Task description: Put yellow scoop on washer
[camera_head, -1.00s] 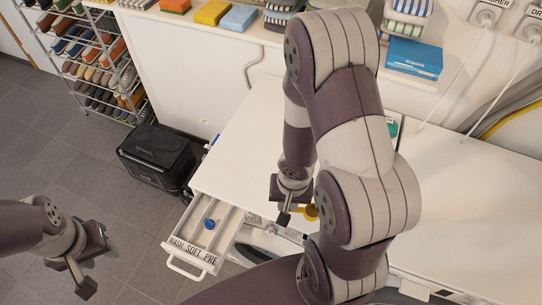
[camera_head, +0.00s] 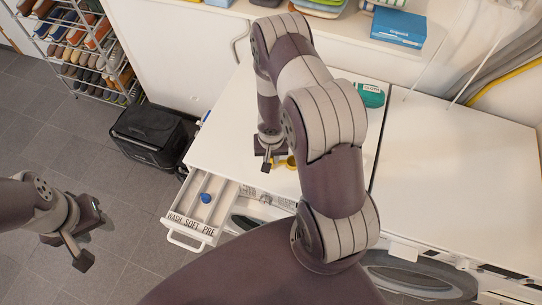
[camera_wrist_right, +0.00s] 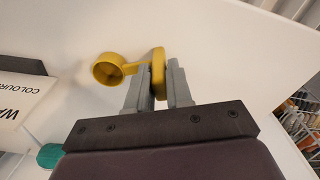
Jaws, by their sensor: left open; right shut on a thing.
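The yellow scoop (camera_head: 291,162) shows beside my right gripper (camera_head: 268,158) in the head view, over the front part of the white washer top (camera_head: 230,120). In the right wrist view the scoop's round cup (camera_wrist_right: 108,70) sticks out to the left. Its handle is between the fingers of my right gripper (camera_wrist_right: 158,82), which is shut on it. I cannot tell whether the scoop touches the white surface. The washer's detergent drawer (camera_head: 190,238), marked WASH, SOFT and PRE, is pulled out. My left gripper (camera_head: 90,240) is open and empty over the floor.
A blue cap (camera_head: 206,198) sits in the drawer. A green item marked CLOTH (camera_head: 371,95) lies on the machine top behind my right arm. A white labelled pack (camera_wrist_right: 22,105) shows in the right wrist view. A black case (camera_head: 150,135) stands on the floor, near a shoe rack (camera_head: 85,60).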

